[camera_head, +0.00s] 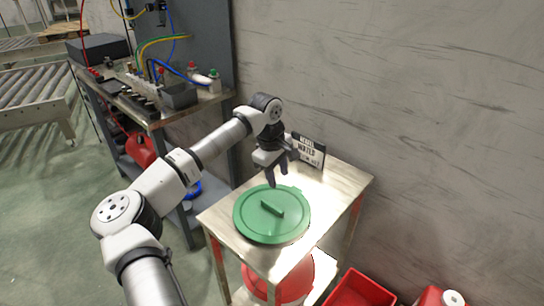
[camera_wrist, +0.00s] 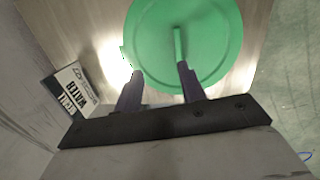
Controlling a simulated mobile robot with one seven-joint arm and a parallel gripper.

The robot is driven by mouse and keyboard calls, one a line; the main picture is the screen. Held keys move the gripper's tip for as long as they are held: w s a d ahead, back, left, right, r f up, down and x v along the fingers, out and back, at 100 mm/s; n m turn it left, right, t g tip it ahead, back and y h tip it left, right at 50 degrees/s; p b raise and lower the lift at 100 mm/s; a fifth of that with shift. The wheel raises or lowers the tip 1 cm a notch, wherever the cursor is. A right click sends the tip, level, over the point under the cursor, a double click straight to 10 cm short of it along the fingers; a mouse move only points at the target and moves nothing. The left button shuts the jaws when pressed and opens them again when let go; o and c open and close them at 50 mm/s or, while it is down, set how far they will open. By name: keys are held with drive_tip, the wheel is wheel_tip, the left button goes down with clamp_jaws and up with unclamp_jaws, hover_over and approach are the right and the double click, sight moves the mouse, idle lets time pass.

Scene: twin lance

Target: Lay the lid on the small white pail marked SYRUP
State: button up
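A round green lid (camera_head: 271,214) with a raised bar handle (camera_head: 272,207) lies flat on the small metal table. In the wrist view the lid (camera_wrist: 210,60) fills the upper middle, with its handle (camera_wrist: 178,43) upright in the picture. My gripper (camera_head: 279,179) is above the table at the lid's far edge, pointing down. In the wrist view my gripper (camera_wrist: 160,70) is open and empty, its fingers apart, one near the handle's end. I see no white pail marked SYRUP in either view.
A sign (camera_head: 308,150) stands at the table's (camera_head: 345,182) back edge; in the wrist view the sign (camera_wrist: 72,88) reads WATER. A red container (camera_head: 290,283) is on the shelf below. A red bin (camera_head: 358,290) stands at right. A cluttered workbench (camera_head: 150,118) is at left.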

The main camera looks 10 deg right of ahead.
sight(272, 205)
drive_tip(key=shift+m+y, duration=0.3)
drive_tip(key=shift+y, duration=0.6)
drive_tip(key=f+b, duration=0.2)
drive_tip(key=f, duration=0.1)
drive_tip(key=a+f+b, duration=0.1)
drive_tip(key=f, duration=0.3)
drive_tip(key=f+b, duration=0.2)
drive_tip(key=f, duration=0.1)
drive_tip(key=shift+s+a+f+b, duration=0.15)
drive_tip(key=shift+a+f+b, duration=0.15)
drive_tip(key=shift+f, duration=0.05)
clamp_jaws()
drive_tip(key=shift+r+p, duration=1.65)
drive_tip(key=shift+r, duration=1.45)
drive_tip(key=shift+f, duration=0.1)
